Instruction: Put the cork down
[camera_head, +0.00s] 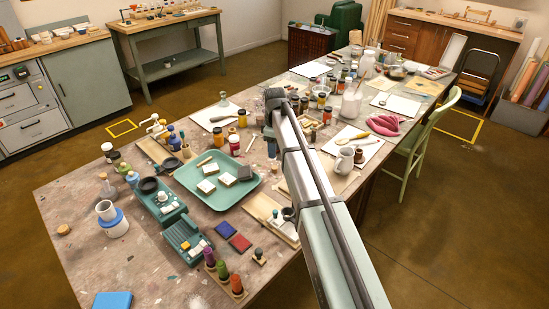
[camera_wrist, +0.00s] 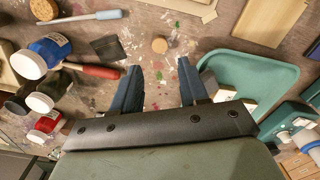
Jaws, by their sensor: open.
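In the wrist view a small round tan cork (camera_wrist: 159,45) lies on the paint-spotted table, just beyond the gap between my fingertips. My gripper (camera_wrist: 160,72) is open, with two dark blue fingers apart and nothing between them. The cork looks separate from both fingers; its height relative to them is hard to tell. A larger cork-like disc (camera_wrist: 43,9) shows at the top left of the wrist view.
A teal tray (camera_wrist: 240,68) is close to the right finger. White-capped jars, one of them blue (camera_wrist: 47,48), and a red-handled tool (camera_wrist: 95,71) lie left. A wooden board (camera_wrist: 267,20) is at upper right. The table (camera_head: 150,285) has bare room at front left.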

